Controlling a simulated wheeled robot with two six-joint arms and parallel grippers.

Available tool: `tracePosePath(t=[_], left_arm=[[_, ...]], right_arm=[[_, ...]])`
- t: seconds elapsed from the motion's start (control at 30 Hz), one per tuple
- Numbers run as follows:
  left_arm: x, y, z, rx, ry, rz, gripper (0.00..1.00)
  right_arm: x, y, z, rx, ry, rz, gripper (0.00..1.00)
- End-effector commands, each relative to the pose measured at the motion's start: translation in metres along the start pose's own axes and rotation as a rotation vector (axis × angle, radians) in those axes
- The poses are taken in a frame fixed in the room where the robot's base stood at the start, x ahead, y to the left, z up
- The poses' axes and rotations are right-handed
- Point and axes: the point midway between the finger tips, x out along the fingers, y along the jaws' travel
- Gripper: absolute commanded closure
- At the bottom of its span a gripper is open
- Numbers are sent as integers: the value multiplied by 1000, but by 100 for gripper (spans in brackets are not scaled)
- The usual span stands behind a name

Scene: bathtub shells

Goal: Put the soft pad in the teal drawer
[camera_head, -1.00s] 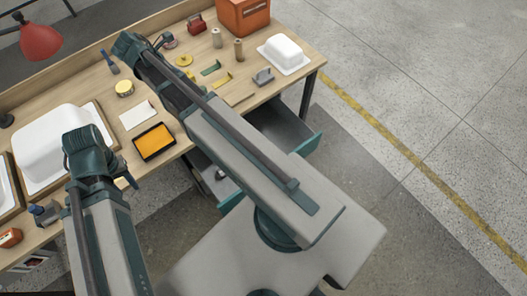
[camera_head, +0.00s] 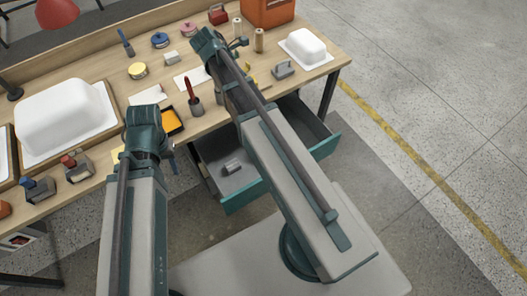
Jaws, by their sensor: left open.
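I cannot tell for sure which thing is the soft pad. An orange pad in a black tray (camera_head: 173,121) lies near the bench's front edge, partly behind my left wrist. My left gripper (camera_head: 150,138) is over the front edge beside that tray; it is open, its fingertips mostly hidden. Two drawers with teal fronts stand open under the bench: a nearer one (camera_head: 245,197) with small grey pieces (camera_head: 232,168) inside, and one farther right (camera_head: 327,146), partly behind my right arm. My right gripper (camera_head: 236,43) is over the back of the bench; its jaws are unclear.
A white tub shell (camera_head: 66,113) fills the bench's left side; a smaller one (camera_head: 305,46) is at the right. A dark pot with a red-handled tool (camera_head: 195,104) stands near the orange tray. An orange case (camera_head: 267,12) is at the back. Clear floor lies right.

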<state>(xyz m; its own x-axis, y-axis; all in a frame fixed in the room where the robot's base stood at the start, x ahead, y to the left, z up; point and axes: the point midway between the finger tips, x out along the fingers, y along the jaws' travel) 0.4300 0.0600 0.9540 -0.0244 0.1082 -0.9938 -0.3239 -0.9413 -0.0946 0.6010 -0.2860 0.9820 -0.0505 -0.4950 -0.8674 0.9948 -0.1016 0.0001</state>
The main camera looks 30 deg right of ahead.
Motion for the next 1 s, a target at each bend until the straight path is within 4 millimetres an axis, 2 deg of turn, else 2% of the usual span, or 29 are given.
tracePosePath(t=[0.03, 0.1, 0.23, 0.43, 0.53, 1.0], left_arm=[[23, 2, -1, 1, 0, 0, 55], [39, 4, -2, 1, 0, 0, 55], [59, 6, -4, 2, 0, -1, 55], [74, 7, -4, 2, 0, -1, 55], [91, 9, -5, 3, 0, -1, 55], [214, 20, -12, 3, 0, -1, 55]], right_arm=[[20, 0, -12, 0, 0, 0, 88], [34, 0, -19, 0, 0, 0, 88], [52, 0, -30, 0, 0, 0, 88], [65, 0, -36, -1, 0, 1, 88], [83, -2, -40, -8, 1, 5, 88], [213, -12, -63, -87, 6, 50, 88]])
